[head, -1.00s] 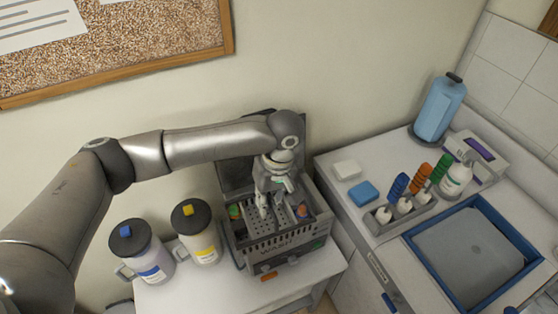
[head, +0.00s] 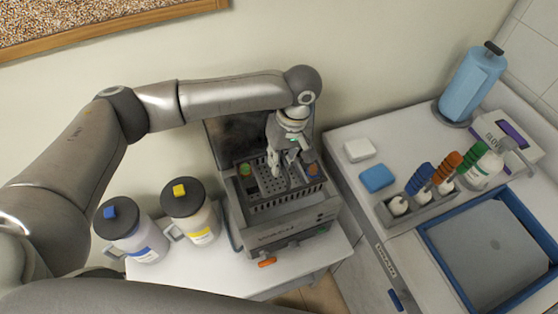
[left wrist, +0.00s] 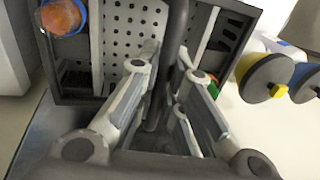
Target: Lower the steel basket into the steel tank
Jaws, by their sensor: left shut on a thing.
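The steel basket (head: 266,181) has a perforated floor and slotted sides. It sits over the opening of the steel tank (head: 300,228), a grey box on the white stand. Its slotted front wall shows above the tank's front rim, so how deep it sits is unclear. My left gripper (head: 284,169) is shut on the basket's upright handle. In the left wrist view, the dark handle bar (left wrist: 177,45) stands between the fingers, with the perforated floor (left wrist: 128,35) behind. A green-topped and an orange-topped item sit in the basket. My right gripper is not in view.
Two lidded jugs, blue-tabbed (head: 133,232) and yellow-tabbed (head: 190,210), stand left of the tank. On the right counter are white and blue blocks, a rack of handled tools (head: 425,195), a blue-rimmed tray (head: 440,250) and bottles. A dark lid stands behind the tank.

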